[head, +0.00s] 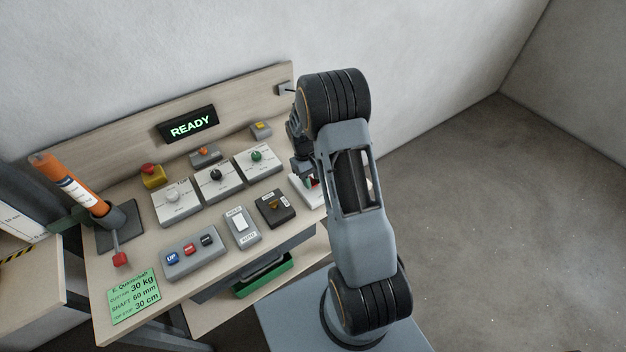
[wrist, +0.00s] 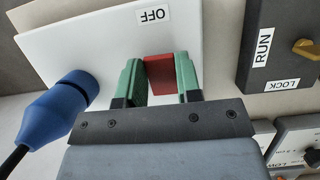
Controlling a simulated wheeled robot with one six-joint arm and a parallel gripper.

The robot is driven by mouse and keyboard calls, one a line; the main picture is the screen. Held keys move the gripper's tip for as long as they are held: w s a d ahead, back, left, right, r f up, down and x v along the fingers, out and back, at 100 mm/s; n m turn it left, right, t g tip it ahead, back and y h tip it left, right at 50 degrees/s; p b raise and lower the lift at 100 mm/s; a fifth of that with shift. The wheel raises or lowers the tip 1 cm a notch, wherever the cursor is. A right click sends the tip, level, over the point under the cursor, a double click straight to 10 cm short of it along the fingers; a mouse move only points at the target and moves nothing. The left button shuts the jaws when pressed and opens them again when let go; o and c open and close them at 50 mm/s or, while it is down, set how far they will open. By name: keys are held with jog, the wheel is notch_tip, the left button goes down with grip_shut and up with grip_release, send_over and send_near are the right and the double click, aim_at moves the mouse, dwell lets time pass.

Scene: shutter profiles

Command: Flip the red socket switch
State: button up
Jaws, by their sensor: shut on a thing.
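The red switch (wrist: 159,75) sits on a white socket plate (wrist: 90,45) with an OFF label (wrist: 153,14), seen in the wrist view. My gripper (wrist: 160,80) has its green fingers on either side of the red switch, shut on it. A blue plug (wrist: 62,105) with a black cable is in the same white plate, left of the fingers. In the head view the white socket plate (head: 299,188) is mostly hidden behind my arm, and my gripper (head: 308,181) is partly seen above it.
A dark RUN/LOCK box (wrist: 285,50) with a yellow key knob is close to the right of my gripper. Several dial boxes, a rocker switch (head: 241,225) and a button box (head: 192,254) stand on the bench. A READY display (head: 189,125) is on the back panel.

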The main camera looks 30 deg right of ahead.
dwell(0.3)
jog(key=o, duration=0.9)
jog(key=shift+r, duration=0.1)
jog(key=b+v, duration=0.1)
jog(key=v, duration=0.6)
jog(key=b+v, duration=0.1)
jog(key=v, duration=0.5)
jog(key=shift+w+r+b, duration=0.25)
jog(key=shift+w+b, duration=0.05)
jog(key=shift+w, duration=0.05)
